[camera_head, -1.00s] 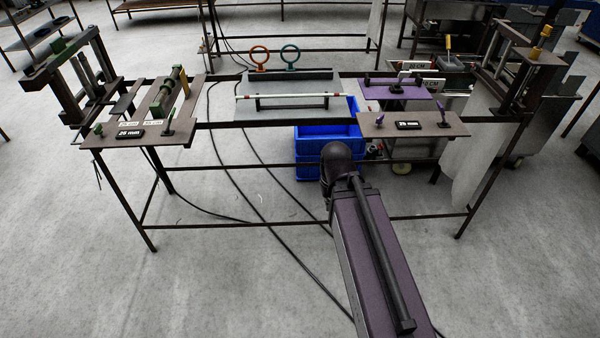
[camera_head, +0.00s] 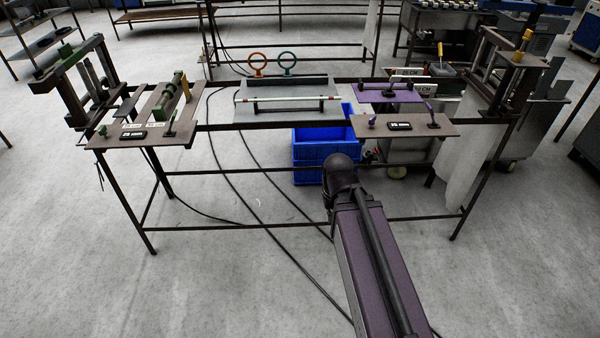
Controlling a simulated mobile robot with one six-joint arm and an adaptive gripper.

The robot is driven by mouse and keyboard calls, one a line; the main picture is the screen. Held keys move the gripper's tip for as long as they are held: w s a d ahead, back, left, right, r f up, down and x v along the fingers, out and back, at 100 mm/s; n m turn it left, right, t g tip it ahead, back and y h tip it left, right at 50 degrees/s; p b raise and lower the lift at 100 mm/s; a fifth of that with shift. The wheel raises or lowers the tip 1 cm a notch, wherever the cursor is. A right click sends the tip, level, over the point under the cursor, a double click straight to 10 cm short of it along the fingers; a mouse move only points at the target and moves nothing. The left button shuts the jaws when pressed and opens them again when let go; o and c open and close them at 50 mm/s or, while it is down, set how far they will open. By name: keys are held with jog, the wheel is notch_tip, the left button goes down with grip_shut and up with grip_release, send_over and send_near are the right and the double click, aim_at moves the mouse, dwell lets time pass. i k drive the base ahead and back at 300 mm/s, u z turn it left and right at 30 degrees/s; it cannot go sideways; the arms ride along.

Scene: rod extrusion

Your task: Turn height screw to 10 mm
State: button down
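The left station is a brown plate (camera_head: 112,139) with a green roller assembly (camera_head: 168,98), small green knobs (camera_head: 102,130) and a black display (camera_head: 133,135), which seems to read about 25 mm. The right station is a brown plate (camera_head: 446,128) with a purple block (camera_head: 398,93), small dark and purple knobs (camera_head: 433,121) and a black display (camera_head: 400,126); its digits are too small to read surely. I cannot tell which part is the height screw. My purple arm link rises from the bottom to a black joint in front of the table; my gripper is not visible.
A grey plate (camera_head: 262,107) with a white rod (camera_head: 290,98) lies mid-table, with orange (camera_head: 257,65) and green (camera_head: 287,64) rings behind it. Tall frames stand at the left (camera_head: 73,82) and right (camera_head: 512,70) ends. Blue crates (camera_head: 312,150) sit below. The floor in front is open.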

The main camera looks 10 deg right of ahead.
aim_at(371, 121)
jog(key=z, duration=0.1)
jog(key=i, duration=0.95)
jog(key=u, duration=0.05)
